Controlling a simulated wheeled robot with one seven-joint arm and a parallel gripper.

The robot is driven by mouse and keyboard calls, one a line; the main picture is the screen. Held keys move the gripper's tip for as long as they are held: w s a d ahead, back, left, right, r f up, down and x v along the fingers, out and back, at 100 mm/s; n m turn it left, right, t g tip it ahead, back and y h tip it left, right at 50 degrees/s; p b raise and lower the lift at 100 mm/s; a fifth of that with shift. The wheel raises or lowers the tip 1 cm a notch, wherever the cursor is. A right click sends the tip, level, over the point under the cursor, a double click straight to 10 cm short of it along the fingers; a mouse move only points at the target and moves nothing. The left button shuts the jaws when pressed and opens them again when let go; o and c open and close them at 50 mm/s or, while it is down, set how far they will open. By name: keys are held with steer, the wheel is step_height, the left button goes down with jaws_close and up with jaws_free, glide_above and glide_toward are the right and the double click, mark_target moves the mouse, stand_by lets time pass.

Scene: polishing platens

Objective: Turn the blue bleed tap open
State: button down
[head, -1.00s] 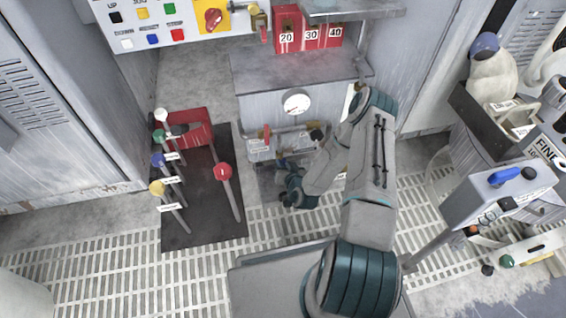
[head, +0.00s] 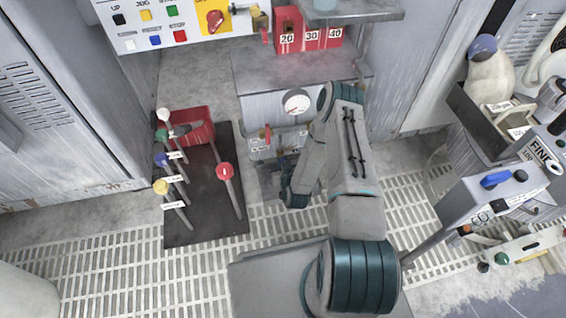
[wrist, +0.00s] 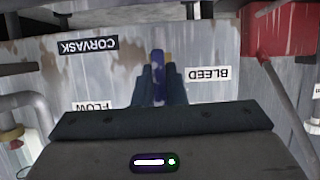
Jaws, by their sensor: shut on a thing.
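The blue bleed tap shows in the wrist view as a narrow blue handle (wrist: 158,64) pointing up the picture, with a brass-coloured bit beside it. An upside-down BLEED label (wrist: 208,74) is just right of it. My gripper (wrist: 157,88) is shut on the handle, one dark finger on each side. In the head view my gripper (head: 284,166) is low at the front of the grey cabinet, below the round gauge (head: 297,102). The tap itself is hidden or too small to tell there.
A red-handled tap (head: 265,132) is just left of my gripper. Several coloured-knob levers and a red-knobbed lever (head: 224,171) stand on a dark mat (head: 205,225) to the left. A grey control box (head: 497,193) stands at the right. The grated floor is mostly open.

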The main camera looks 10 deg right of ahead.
steer(key=c, duration=1.5)
jaws_free()
steer(key=p+v, duration=0.5)
steer(key=v, duration=0.9)
steer(key=shift+w+a+r, duration=0.1)
